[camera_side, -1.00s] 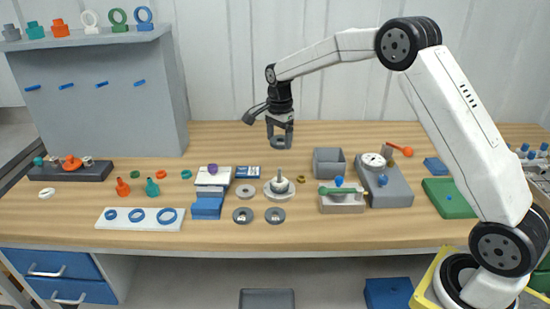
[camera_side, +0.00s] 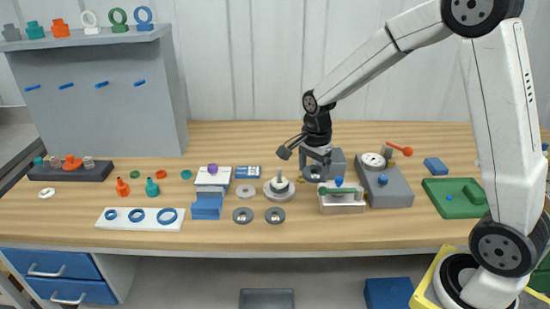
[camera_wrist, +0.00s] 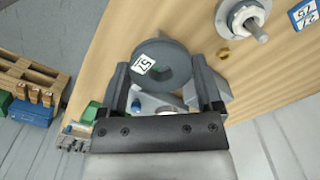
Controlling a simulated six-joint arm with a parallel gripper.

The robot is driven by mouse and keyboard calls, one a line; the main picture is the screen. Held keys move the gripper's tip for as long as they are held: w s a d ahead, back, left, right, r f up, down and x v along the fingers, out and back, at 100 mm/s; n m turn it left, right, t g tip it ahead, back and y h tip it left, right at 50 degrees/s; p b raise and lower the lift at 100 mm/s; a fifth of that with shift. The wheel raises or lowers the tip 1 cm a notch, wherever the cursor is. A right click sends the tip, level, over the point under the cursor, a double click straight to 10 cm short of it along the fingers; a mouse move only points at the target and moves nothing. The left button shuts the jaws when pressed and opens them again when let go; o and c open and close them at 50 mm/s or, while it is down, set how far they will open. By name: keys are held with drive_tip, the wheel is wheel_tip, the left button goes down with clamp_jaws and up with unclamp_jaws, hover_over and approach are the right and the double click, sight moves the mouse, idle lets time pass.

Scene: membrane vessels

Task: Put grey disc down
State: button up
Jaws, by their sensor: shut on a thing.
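A small brass nut (camera_wrist: 223,54) lies near the flange. A beige tray (camera_side: 342,205) with a green-handled tool and a grey gauge block (camera_side: 390,190) stand to the right. Blue blocks (camera_side: 207,206) and a white ring board (camera_side: 140,218) are left. Bare wood shows along the front.

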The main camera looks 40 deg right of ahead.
drive_tip(key=s+a+f, duration=0.2)
drive_tip(key=s, duration=1.1)
drive_tip(key=shift+s+f, duration=0.25)
drive_tip(key=shift+f, duration=0.05)
drive_tip(key=shift+a, duration=0.1)
hover_over(305, 223)
drive_tip(key=s, duration=0.2)
drive_tip(key=f, duration=0.8)
drive_tip(key=shift+w+f, duration=0.15)
drive_tip(key=shift+w, duration=0.1)
drive_tip(key=shift+w+f, duration=0.45)
drive_tip(key=shift+f, duration=0.05)
drive_tip(key=shift+w+f, duration=0.1)
drive_tip(key=shift+w+f, duration=0.1)
drive_tip(key=shift+f, duration=1.65)
